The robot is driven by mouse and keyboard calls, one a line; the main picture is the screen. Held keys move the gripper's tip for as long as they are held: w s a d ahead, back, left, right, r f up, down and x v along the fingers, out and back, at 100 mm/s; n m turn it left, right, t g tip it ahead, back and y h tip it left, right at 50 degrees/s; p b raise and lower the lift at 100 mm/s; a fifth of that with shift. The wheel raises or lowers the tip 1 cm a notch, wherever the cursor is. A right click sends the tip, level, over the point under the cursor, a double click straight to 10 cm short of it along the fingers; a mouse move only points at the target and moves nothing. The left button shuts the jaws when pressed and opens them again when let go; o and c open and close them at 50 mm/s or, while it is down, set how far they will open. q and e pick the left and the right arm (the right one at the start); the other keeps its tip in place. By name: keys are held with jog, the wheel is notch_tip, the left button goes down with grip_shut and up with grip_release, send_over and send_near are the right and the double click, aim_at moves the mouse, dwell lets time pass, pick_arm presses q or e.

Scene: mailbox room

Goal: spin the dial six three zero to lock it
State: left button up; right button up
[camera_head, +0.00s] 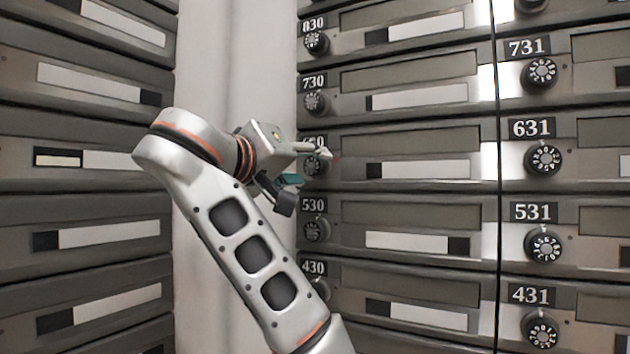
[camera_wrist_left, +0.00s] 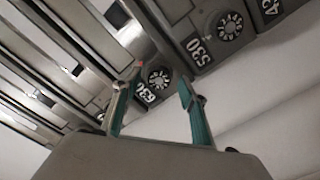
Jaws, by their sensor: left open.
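The 630 dial (camera_wrist_left: 158,77) is a round dark knob with white numbers beside its 630 label (camera_wrist_left: 147,95) in the left wrist view. In the head view the 630 dial (camera_head: 315,168) is partly hidden behind my left gripper (camera_head: 318,155). My left gripper (camera_wrist_left: 161,82) is open, with its two teal fingers apart. In the left wrist view the dial appears between the fingertips; I cannot tell whether either finger touches it. My right gripper is not in view.
The 730 dial (camera_head: 314,103) is above and the 530 dial (camera_head: 316,230) below. The 631 dial (camera_head: 543,159) is in the column to the right. More box fronts (camera_head: 85,159) line the left, past a pale wall strip (camera_head: 205,75).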

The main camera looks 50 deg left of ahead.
pick_arm(q)
jog(key=shift+w+a+f, duration=0.1)
jog(key=shift+w, duration=0.25)
jog(key=shift+r, duration=0.2)
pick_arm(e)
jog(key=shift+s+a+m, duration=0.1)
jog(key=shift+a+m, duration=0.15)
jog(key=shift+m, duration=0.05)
pick_arm(q)
jog(key=shift+c, duration=0.2)
jog(key=c, duration=1)
jog(key=shift+c, duration=0.2)
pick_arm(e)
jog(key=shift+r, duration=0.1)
